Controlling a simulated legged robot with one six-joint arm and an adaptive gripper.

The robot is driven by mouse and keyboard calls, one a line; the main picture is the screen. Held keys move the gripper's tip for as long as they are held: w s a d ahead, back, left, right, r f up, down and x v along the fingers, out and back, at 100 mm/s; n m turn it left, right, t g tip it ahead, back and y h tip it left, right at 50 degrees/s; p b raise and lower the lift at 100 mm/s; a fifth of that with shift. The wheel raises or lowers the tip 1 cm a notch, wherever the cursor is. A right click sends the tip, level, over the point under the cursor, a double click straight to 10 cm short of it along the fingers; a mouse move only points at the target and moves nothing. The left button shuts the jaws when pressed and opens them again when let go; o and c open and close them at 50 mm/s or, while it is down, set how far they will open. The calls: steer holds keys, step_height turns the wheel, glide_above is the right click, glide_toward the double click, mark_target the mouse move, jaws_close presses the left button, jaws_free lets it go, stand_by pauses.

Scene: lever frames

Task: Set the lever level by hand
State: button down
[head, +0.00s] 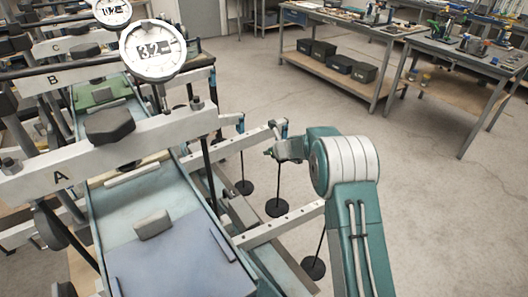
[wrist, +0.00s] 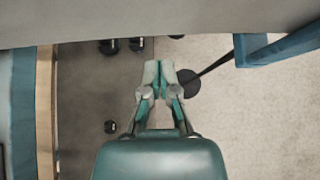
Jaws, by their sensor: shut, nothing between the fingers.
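Pale perforated lever bars reach out to the right from the frames in the head view. The near bar (head: 285,222) runs toward my arm, which hides its end. A second bar (head: 232,147) behind it ends at a blue fitting close to my gripper (head: 272,152). Black rods with round black weights (head: 278,207) hang from the bars. In the wrist view my gripper (wrist: 160,66) has its fingers together and empty. A wide grey bar (wrist: 160,22) crosses above the fingertips there, with a visible gap. I cannot tell which lever this is.
Frame A has a pale crossbeam (head: 150,141) with a black knob (head: 109,125) and a dial (head: 152,50) showing 32. Frames B and C stand behind. Workbenches (head: 340,35) stand at the back right. The floor (head: 420,190) right of my arm is clear.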

steer(key=s+d+r+n+g, duration=0.1)
steer(key=s+d+r+n, duration=0.1)
steer(key=s+r+n, duration=0.8)
steer(key=s+d+r+n+g, duration=0.15)
steer(key=s+r+n, duration=0.45)
steer(key=s+r, duration=0.75)
steer(key=s+d+n+h, duration=0.3)
steer(key=s+d+n, duration=0.2)
steer(key=s, duration=0.8)
steer(key=s+d+f+n+h, duration=0.1)
steer(key=s+d+n, duration=0.4)
steer(key=s, duration=0.8)
steer(key=n+h, duration=0.1)
steer(key=n, duration=0.2)
steer(key=shift+s+h, duration=0.2)
steer(key=shift+h, duration=0.2)
steer(key=shift+a+f, duration=0.1)
